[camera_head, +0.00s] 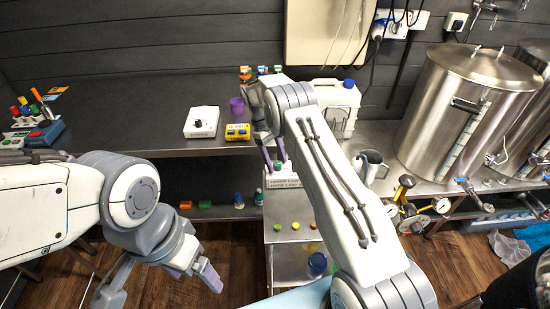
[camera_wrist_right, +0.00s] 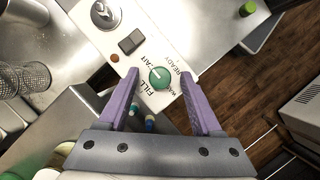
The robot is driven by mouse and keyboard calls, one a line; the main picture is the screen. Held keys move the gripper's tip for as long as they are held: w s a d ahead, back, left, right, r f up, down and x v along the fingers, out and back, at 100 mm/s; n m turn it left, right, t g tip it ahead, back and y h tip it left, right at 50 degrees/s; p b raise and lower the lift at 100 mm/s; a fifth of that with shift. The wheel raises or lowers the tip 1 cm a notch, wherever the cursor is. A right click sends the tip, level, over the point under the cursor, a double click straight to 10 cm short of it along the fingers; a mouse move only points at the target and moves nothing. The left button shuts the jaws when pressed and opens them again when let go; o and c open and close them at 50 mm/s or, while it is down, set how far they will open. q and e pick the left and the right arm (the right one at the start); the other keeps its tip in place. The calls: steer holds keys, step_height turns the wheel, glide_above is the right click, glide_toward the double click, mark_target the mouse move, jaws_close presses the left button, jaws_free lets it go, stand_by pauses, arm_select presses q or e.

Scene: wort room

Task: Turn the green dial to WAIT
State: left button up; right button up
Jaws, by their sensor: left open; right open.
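The green dial (camera_wrist_right: 160,78) sits on a white panel (camera_wrist_right: 128,50), with printed words around it, among them FILL, WAIT and READY. A pale mark shows on the dial's face, on its left side; I cannot tell exactly which word it points at. My right gripper (camera_wrist_right: 160,74) is open, its purple fingers on either side of the dial in the right wrist view. I cannot tell whether they touch it. In the head view the dial (camera_head: 278,166) is small below the right gripper (camera_head: 271,152). My left gripper (camera_head: 160,286) is open and empty at the lower left.
The panel also carries a dark square switch (camera_wrist_right: 131,41) and a metal knob (camera_wrist_right: 105,13). A white box with a black knob (camera_head: 199,122) and a yellow box (camera_head: 238,132) stand on the counter. Steel kettles (camera_head: 465,110) stand right. Floor between the arms is clear.

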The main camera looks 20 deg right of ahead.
steer(key=p+v, duration=0.3)
steer(key=v, duration=0.7)
steer(key=shift+r, duration=0.2)
steer(key=shift+w, duration=0.15)
